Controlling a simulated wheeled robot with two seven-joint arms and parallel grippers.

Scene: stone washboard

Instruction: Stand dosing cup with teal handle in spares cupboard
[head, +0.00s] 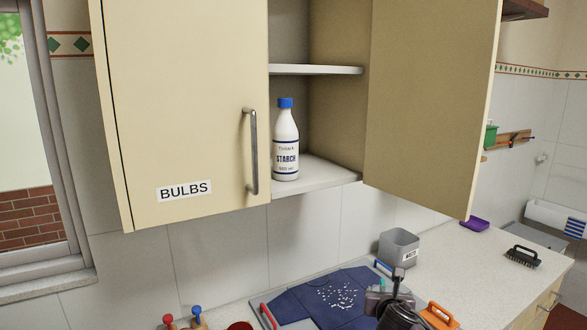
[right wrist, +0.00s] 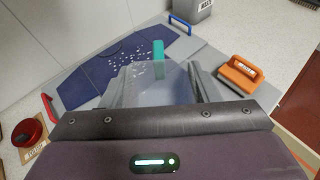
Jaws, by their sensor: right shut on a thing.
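The dosing cup (right wrist: 140,82) is clear and greyish, with a teal handle (right wrist: 158,50) pointing away in the right wrist view. My right gripper (right wrist: 155,95) is shut on it. In the head view my right gripper (head: 396,292) is low, above the worktop and well below the cupboards; the cup (head: 376,303) there is small and partly hidden. A wall cupboard (head: 316,184) stands open, with its door (head: 430,100) swung right. No "spares" label shows on it. My left gripper is not in view.
A white starch bottle (head: 286,145) stands at the left on the open cupboard's lower board, beside free room. The left door (head: 185,90), marked BULBS, is shut.

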